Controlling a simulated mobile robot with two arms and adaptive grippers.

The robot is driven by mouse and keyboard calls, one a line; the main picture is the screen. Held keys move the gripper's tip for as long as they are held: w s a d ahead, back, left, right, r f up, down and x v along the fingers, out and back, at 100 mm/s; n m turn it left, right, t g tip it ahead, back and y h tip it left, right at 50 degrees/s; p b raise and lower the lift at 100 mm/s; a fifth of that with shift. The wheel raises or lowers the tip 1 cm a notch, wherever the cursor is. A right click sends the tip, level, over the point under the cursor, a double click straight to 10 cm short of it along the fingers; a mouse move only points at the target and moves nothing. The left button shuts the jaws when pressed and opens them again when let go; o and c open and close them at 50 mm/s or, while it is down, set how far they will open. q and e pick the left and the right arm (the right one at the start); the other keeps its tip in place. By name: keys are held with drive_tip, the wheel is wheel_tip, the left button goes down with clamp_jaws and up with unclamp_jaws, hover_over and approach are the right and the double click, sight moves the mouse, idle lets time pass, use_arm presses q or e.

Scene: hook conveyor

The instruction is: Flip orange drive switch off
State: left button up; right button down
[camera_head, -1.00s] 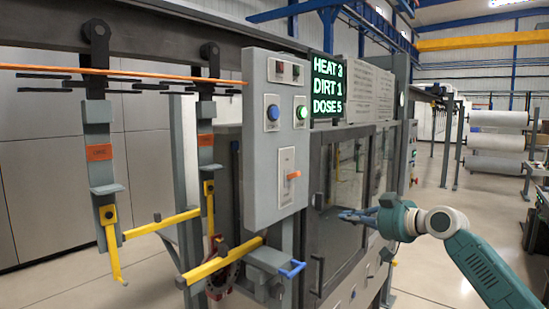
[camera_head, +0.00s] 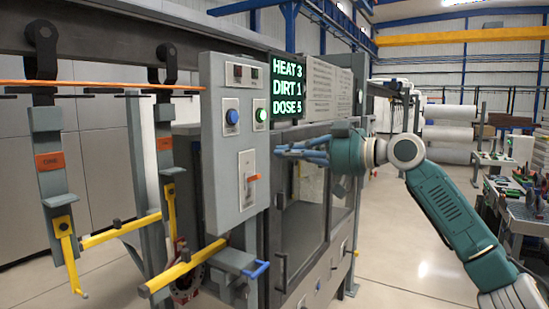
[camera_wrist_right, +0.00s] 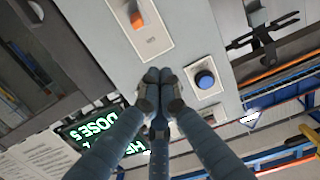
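The orange drive switch (camera_head: 253,178) is a small orange lever on a light plate on the front of the grey control panel (camera_head: 222,190). In the right wrist view the orange lever (camera_wrist_right: 137,20) is at the top, on its plate. My right gripper (camera_head: 279,152) is in front of the panel, a little above and to the right of the lever in the head view. Its fingertips (camera_wrist_right: 158,87) are together with nothing between them and appear apart from the lever. My left gripper is out of view.
Above the switch are a blue button (camera_head: 232,117) and a green-lit button (camera_head: 261,114). A display (camera_head: 285,87) reads HEAT 3, DIRT 1, DOSE 5. A blue handle (camera_head: 257,270) sticks out below the panel. Hangers with yellow hooks (camera_head: 66,245) hang at the left.

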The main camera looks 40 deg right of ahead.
sight(245, 161)
drive_tip(key=p+x, duration=0.2)
drive_tip(key=x, duration=0.1)
drive_tip(key=p+x, duration=0.2)
drive_tip(key=x, duration=0.1)
drive_tip(key=p+x, duration=0.2)
drive_tip(key=x, duration=0.1)
drive_tip(key=shift+w+a+r, duration=0.1)
drive_tip(key=shift+r, duration=0.25)
drive_tip(key=f, duration=0.3)
drive_tip(key=shift+s, duration=0.35)
drive_tip(key=shift+s+d+f, duration=0.45)
drive_tip(key=shift+s+f, duration=0.1)
drive_tip(key=shift+f, duration=0.15)
drive_tip(key=shift+w, duration=0.1)
drive_tip(key=shift+a, duration=0.1)
drive_tip(key=shift+f+b, duration=0.1)
drive_tip(key=shift+b, duration=0.2)
